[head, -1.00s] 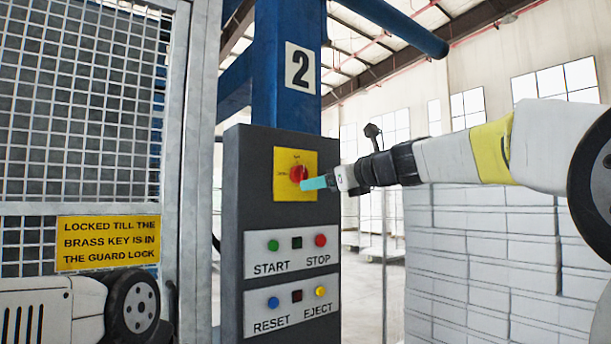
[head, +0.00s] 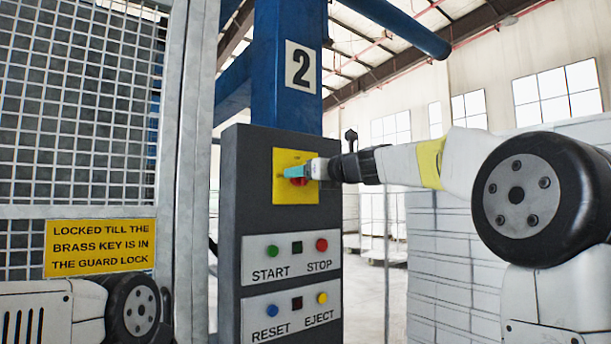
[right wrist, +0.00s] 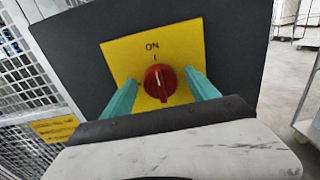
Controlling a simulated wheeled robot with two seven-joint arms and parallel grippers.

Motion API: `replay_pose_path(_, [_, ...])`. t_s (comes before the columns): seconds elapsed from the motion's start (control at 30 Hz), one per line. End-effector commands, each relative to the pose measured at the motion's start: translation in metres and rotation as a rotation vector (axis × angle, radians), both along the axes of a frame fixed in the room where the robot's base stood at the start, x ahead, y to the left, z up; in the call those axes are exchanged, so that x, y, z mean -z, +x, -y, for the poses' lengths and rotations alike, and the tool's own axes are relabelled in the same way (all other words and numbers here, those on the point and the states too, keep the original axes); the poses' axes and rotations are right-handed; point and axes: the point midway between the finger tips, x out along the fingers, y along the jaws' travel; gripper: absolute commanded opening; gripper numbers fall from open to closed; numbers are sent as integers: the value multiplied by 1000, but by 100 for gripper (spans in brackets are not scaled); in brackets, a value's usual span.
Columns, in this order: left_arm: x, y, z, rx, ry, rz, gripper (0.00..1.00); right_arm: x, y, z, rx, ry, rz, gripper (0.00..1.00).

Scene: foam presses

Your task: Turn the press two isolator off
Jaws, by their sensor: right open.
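The press two isolator is a red rotary knob (right wrist: 160,83) on a yellow plate (head: 281,196) of the dark control post (head: 235,250), under the number 2 sign. In the right wrist view its white pointer mark is near the ON label at the top. My right gripper (head: 293,172) is at the knob in the head view and covers much of it. In the right wrist view its two teal fingers (right wrist: 162,92) are open, one on each side of the knob, with gaps showing. My left gripper is out of view; only part of my left arm shows.
Below the isolator are START (head: 272,251), STOP (head: 321,245), RESET (head: 273,303) and EJECT (head: 321,298) buttons. A mesh guard (head: 80,110) with a yellow sign (head: 100,247) stands at left. White stacked blocks (head: 460,270) stand at right.

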Motion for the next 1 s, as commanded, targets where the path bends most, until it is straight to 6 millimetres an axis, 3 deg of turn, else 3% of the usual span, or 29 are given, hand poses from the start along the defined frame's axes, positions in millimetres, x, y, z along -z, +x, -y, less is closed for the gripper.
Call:
replay_pose_path(0.07, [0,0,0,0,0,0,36,0,0,0,0,0,0,64])
replay_pose_path(0.37, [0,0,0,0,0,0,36,0,0,0,0,0,0,6])
replay_pose_path(0.67, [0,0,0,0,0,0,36,0,-1,0,0,-32,22,6])
replay_pose_path(1.0, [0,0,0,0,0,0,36,1,-1,-1,-2,-214,151,6])
